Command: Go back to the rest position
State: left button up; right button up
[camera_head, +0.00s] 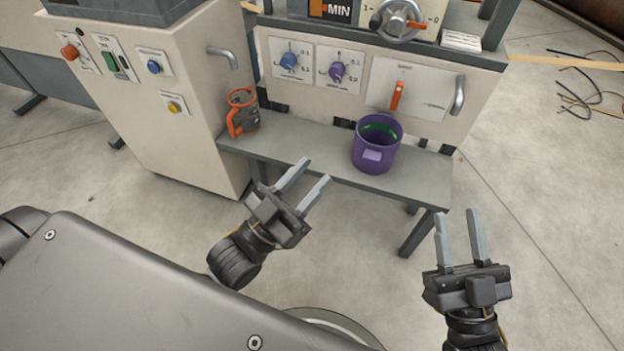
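My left gripper (307,181) is open, with nothing between its two grey fingers. It is in front of the grey shelf (310,152), its fingertips pointing toward the shelf's front edge. My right gripper (457,228) is also open and empty. It is further right, past the shelf's right end, with its fingers pointing away from me. Neither gripper holds anything.
A purple bucket (369,158) stands on the shelf, and an orange and dark object (243,113) stands at its left. A control cabinet (170,125) with buttons is at left, a panel with knobs (290,61) behind. Cables (592,88) lie on open floor at right.

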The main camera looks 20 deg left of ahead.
pick_arm(q)
jog(key=shift+s+d+r+m+h, duration=0.3)
jog(key=shift+s+d+r+h, duration=0.2)
jog(key=shift+s+d+r, duration=0.5)
jog(key=shift+w+a, duration=0.15)
pick_arm(e)
jog(key=shift+w+f, duration=0.1)
jog(key=shift+f, duration=0.05)
